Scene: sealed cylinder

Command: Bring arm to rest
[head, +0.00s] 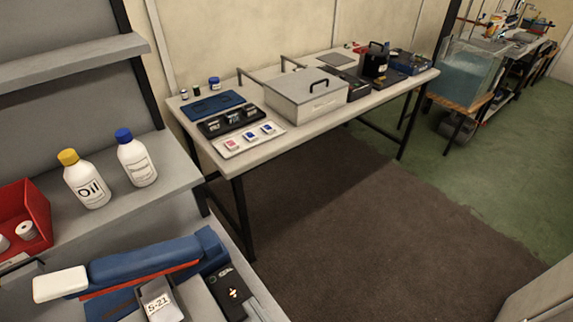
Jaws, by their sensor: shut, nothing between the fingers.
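My gripper does not show in the head view, and no arm link can be made out for sure.
A grey lidded box (305,95) and small trays sit on the table. Oil (87,181) and blue-capped (136,160) bottles stand on the left shelf, near a red bin (28,208). A water tank (466,72) is behind. The brown floor (350,220) is clear.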

